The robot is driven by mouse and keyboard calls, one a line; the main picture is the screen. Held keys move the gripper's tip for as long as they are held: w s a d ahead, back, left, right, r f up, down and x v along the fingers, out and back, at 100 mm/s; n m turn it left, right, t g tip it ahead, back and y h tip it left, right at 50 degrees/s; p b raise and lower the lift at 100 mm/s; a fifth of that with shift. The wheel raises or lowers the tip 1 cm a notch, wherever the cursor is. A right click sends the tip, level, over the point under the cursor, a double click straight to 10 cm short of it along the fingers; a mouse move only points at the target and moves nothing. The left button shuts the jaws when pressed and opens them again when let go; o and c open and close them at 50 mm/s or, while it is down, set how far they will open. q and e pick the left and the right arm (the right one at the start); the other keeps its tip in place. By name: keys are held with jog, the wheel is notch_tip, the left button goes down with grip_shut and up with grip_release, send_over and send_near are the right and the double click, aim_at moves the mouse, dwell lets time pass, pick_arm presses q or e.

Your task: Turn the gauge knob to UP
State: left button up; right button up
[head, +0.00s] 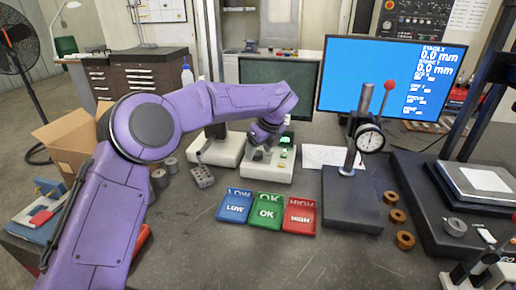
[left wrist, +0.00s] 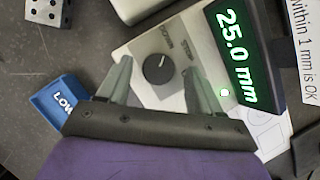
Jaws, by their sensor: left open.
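The gauge (head: 266,170) is a white box on the table with a lit green display (left wrist: 236,55) reading 25.0 mm in the left wrist view. Its black round knob (left wrist: 156,70) has a white pointer mark, aimed toward the printed words at its upper right. One word looks like DOWN and another like STOP; an UP label is not readable. My left gripper (head: 264,143) is over the gauge. In the left wrist view its two fingers are open (left wrist: 157,76), one on each side of the knob; contact is not visible. My right gripper is not in view.
Blue LOW (head: 233,210), green OK (head: 267,215) and red HIGH (head: 299,220) trays lie in front of the gauge. A dial gauge stand (head: 350,200) is to the right, with several brown rings beside it. Another white device (head: 222,155) stands left of the gauge.

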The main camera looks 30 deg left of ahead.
pick_arm(q)
jog(key=shift+a+f, duration=0.15)
jog(key=shift+f, duration=0.2)
jog(key=c, duration=1.1)
jog(key=shift+o, duration=0.2)
